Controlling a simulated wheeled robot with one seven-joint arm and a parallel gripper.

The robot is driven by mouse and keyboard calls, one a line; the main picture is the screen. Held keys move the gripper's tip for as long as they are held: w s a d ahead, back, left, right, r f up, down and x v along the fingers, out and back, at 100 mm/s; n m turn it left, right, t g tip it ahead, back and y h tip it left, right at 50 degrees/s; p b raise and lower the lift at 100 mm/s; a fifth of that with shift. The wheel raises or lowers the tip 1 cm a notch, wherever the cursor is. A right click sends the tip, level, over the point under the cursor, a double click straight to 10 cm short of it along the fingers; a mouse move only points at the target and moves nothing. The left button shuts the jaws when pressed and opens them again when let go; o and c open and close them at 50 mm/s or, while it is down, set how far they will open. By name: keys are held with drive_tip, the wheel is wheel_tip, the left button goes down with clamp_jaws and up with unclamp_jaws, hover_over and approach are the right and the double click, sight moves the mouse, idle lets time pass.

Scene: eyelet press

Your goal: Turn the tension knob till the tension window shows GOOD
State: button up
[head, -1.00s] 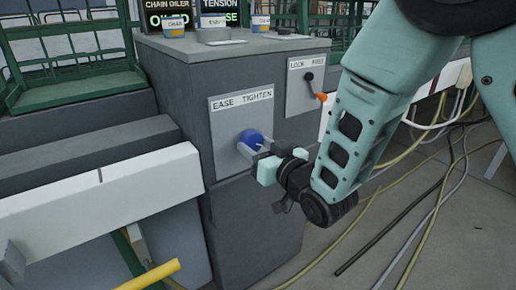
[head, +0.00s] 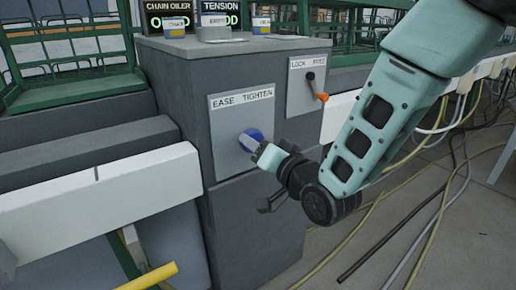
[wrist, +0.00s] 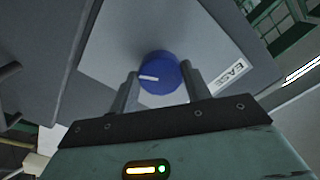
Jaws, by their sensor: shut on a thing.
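The blue tension knob (head: 250,138) sits on a grey plate labelled EASE TIGHTEN on the front of a dark grey cabinet. My gripper (head: 259,149) is shut on the knob. In the wrist view, the two fingers of my gripper (wrist: 158,82) are on either side of the knob (wrist: 161,70), whose white mark points left. The tension window (head: 222,19) is at the top of the head view, partly hidden by small tubs.
A lever with an orange tip (head: 322,97) is on a LOCK FREE plate right of the knob. The chain oiler window (head: 167,18) is beside the tension window, partly covered. A white rail (head: 110,195) runs to the left. Cables lie on the floor at right.

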idle(0.4)
drive_tip(key=o, duration=1)
drive_tip(key=shift+c, duration=0.2)
